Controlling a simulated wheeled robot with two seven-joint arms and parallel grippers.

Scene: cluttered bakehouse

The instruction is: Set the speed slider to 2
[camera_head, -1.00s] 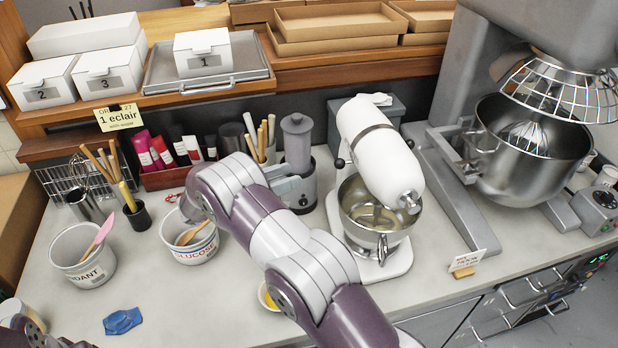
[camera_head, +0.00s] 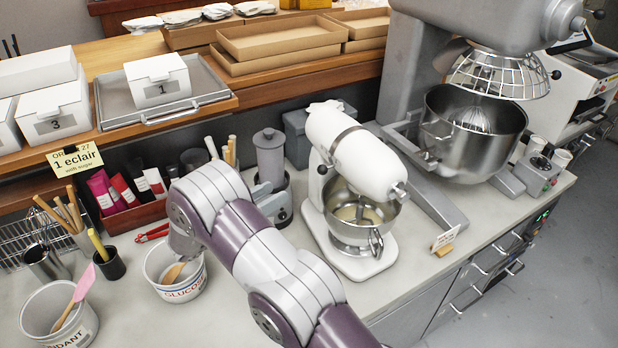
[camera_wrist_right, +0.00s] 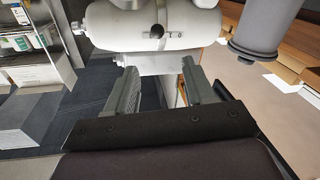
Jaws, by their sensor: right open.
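A white stand mixer (camera_head: 344,146) with a steel bowl (camera_head: 361,215) stands on the counter in the head view. In the right wrist view my right gripper (camera_wrist_right: 162,88) is open and empty, with a white rounded body (camera_wrist_right: 152,22) just beyond the fingers.
A glucose tub (camera_head: 181,292) and a fondant tub (camera_head: 38,308) stand left of my arm. A grey blender (camera_head: 269,158) stands close behind it. A small card (camera_head: 444,238) is at the counter's front edge. The counter (camera_head: 475,211) is bare near its right front.

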